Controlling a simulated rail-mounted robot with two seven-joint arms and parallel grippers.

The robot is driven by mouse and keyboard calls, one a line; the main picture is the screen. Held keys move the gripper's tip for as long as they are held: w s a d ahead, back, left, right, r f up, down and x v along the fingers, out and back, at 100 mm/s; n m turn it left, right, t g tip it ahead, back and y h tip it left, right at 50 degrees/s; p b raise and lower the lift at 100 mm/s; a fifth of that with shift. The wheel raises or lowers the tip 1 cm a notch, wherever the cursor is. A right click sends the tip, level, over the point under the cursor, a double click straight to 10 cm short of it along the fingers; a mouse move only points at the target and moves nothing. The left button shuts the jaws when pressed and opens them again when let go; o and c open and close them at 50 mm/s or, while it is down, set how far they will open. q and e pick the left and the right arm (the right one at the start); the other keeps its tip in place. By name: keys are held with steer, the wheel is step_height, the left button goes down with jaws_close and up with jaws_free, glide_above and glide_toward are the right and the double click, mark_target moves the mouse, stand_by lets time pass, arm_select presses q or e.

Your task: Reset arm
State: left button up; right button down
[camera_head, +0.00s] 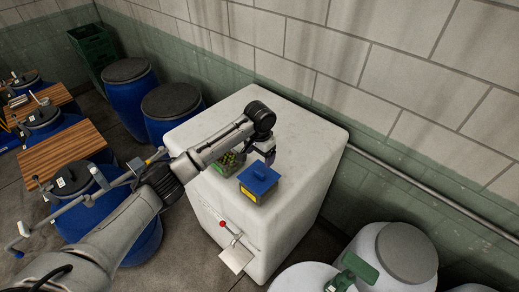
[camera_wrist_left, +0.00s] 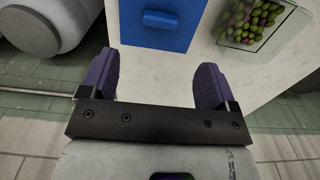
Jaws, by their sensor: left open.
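My left arm reaches in from the lower left in the head view. Its gripper (camera_head: 266,154) hangs above the white block-like stand (camera_head: 300,120), close to the blue-lidded box (camera_head: 258,182). In the left wrist view my left gripper (camera_wrist_left: 152,78) has its two purple fingers wide apart with nothing between them. The blue lid (camera_wrist_left: 160,22) lies beyond the fingers, apart from them. A clear container of green and dark red olives (camera_wrist_left: 255,22) is to the right there; in the head view it (camera_head: 226,162) is partly hidden behind my arm. My right gripper is not in view.
Blue barrels with dark lids (camera_head: 130,85) stand at the left. A wooden board (camera_head: 65,150) lies across barrels there. White drums (camera_head: 395,255) stand at the lower right. A block wall and pipe (camera_head: 430,192) run behind the stand. The stand's right top is clear.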

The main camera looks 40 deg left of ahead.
arm_select(q)
steer(key=w+d+r+m+t+y, duration=0.15)
steer(key=r+t, duration=0.25)
steer(key=r, duration=0.4)
steer(key=w+d+r+m+t+y, duration=0.1)
steer(key=w+d+r+m+t, duration=0.2)
steer(key=r, duration=0.6)
steer(key=s+d+r+t, duration=0.2)
steer(key=s+d+t, duration=0.3)
steer(key=d, duration=0.1)
steer(key=s+d+f+n+g+h, duration=0.1)
steer(key=s+f+g, duration=0.3)
steer(key=s+f, duration=1.2)
steer(key=s+d+f+n+g+h, duration=0.1)
steer(key=s+d+f+g, duration=0.3)
steer(key=s+f, duration=1.2)
steer(key=s+n, duration=0.1)
steer(key=s, duration=0.5)
steer(key=shift+s+h+b, duration=0.15)
steer(key=shift+h+b, duration=0.15)
steer(key=shift+h, duration=0.05)
